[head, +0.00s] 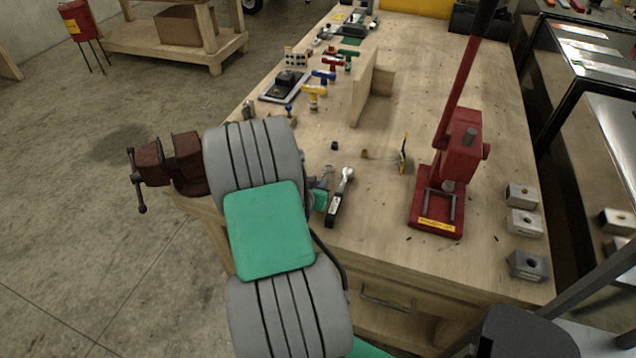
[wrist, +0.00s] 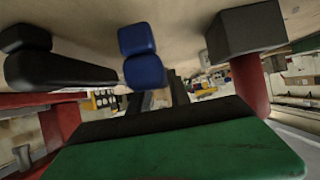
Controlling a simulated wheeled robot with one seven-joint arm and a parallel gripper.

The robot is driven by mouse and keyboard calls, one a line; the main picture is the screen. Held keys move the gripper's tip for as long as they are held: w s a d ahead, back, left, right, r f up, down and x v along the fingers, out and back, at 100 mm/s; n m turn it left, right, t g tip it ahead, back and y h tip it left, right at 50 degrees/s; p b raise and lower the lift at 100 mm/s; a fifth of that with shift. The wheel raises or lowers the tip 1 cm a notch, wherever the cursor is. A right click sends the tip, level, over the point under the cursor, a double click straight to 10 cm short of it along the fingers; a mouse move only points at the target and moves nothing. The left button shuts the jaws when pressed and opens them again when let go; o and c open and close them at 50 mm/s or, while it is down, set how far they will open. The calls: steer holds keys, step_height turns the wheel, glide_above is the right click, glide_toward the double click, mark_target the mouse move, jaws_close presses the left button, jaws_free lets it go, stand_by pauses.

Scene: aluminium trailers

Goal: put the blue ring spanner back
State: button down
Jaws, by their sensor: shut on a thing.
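My gripper shows in the wrist view (wrist: 158,99), its dark fingers partly hidden behind its own green housing. It is shut, and a blue piece (wrist: 142,58), which I take to be the blue ring spanner, rises at the fingers; its full shape is hidden. In the head view my grey and green arm covers most of the gripper, low over the near left part of the workbench (head: 385,150). A ratchet with a black handle (head: 340,197) lies just right of it. The spanner's place cannot be made out.
A red vise (head: 182,165) is fixed at the bench's left edge. A red press (head: 450,165) stands at the right, near several metal blocks (head: 524,222). Coloured T-handles, one yellow (head: 314,93), stand along the left edge by a wooden upright (head: 362,85). The bench middle is mostly clear.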

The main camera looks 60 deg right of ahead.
steer(key=shift+f+b, duration=0.55)
steer(key=shift+b, duration=0.05)
steer(key=c, duration=1.1)
jaws_free()
steer(key=shift+a, duration=0.1)
